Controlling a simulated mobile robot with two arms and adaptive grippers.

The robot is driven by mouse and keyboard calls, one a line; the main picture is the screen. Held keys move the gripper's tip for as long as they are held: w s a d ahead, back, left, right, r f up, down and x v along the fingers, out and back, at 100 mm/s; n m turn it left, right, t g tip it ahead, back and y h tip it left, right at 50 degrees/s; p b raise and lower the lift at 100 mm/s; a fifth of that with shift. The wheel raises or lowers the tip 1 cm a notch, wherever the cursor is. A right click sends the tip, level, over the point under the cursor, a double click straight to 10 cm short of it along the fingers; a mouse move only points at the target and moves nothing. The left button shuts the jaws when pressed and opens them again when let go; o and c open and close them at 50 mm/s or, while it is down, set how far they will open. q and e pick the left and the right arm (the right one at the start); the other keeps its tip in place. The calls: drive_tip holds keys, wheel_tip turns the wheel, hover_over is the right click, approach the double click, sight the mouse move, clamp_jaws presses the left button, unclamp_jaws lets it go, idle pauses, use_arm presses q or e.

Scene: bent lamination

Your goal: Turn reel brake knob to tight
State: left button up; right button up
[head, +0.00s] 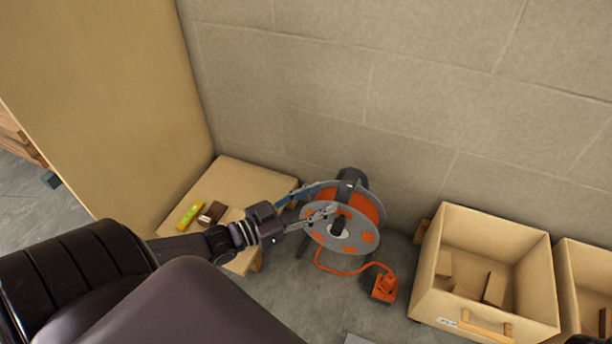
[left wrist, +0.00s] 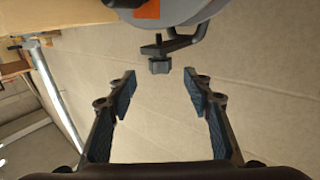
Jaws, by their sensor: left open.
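The cable reel (head: 372,207), with grey discs and orange cable, stands on the floor against the block wall; part of it shows at the top of the left wrist view (left wrist: 190,12). A small dark knob (left wrist: 159,66) projects from the reel beside a dark bent handle (left wrist: 190,38). I cannot read its brake setting. My left gripper (head: 325,200) is open in front of the reel's upper left. In the left wrist view its two fingertips (left wrist: 160,82) are apart, with the knob just beyond the gap, centred and apparently untouched.
A low wooden platform (head: 247,180) at left holds a yellow level (head: 189,216) and a brown block (head: 212,212). An orange cord leads to an orange socket box (head: 384,286) on the floor. Wooden bins (head: 432,275) with offcuts stand at right.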

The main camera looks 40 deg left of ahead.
use_arm(q)
drive_tip(key=shift+v, duration=1.85)
